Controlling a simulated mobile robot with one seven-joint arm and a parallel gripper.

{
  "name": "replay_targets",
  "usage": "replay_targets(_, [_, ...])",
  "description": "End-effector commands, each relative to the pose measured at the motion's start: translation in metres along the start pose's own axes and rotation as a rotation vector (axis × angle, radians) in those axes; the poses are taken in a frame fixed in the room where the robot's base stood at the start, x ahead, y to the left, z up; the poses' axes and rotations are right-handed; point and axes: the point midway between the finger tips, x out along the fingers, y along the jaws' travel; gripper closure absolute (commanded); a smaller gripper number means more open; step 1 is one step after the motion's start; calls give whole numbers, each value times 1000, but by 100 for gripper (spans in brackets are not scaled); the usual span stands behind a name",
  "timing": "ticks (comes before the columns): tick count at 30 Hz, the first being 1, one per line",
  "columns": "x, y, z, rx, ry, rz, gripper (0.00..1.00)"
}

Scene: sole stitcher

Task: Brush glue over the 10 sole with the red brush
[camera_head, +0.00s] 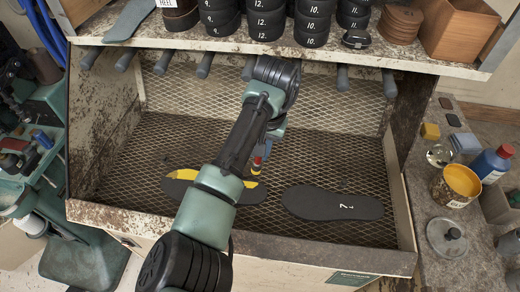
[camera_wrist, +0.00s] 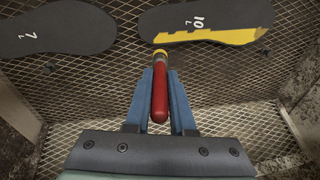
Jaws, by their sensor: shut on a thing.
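The 10 sole (camera_wrist: 205,22) is dark grey and lies on the mesh floor of the booth. A yellow glue band covers its near edge in the wrist view, and the rest of the visible face is bare. In the head view the sole (camera_head: 176,187) is partly hidden by my arm. My gripper (camera_wrist: 160,76) is shut on the red brush (camera_wrist: 160,102), with blue fingers on both sides of its handle. The brush's yellowish tip is at the sole's glued edge; I cannot tell if it touches. The brush (camera_head: 257,163) shows small in the head view.
The 7 sole (camera_head: 332,203) lies bare beside the 10 sole, right of it in the head view. An open can of yellow glue (camera_head: 437,190), a blue bottle (camera_head: 489,165) and a lid (camera_head: 447,238) stand on the right ledge. A loaded shelf (camera_head: 190,43) overhangs the booth.

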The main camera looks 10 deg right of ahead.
Motion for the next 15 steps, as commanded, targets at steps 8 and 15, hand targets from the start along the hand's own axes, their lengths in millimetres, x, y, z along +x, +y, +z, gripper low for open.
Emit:
replay_targets(8, [-21, -3, -3, -1, -1, 1, 100])
replay_targets(15, [-35, -6, -5, -1, 0, 1, 100])
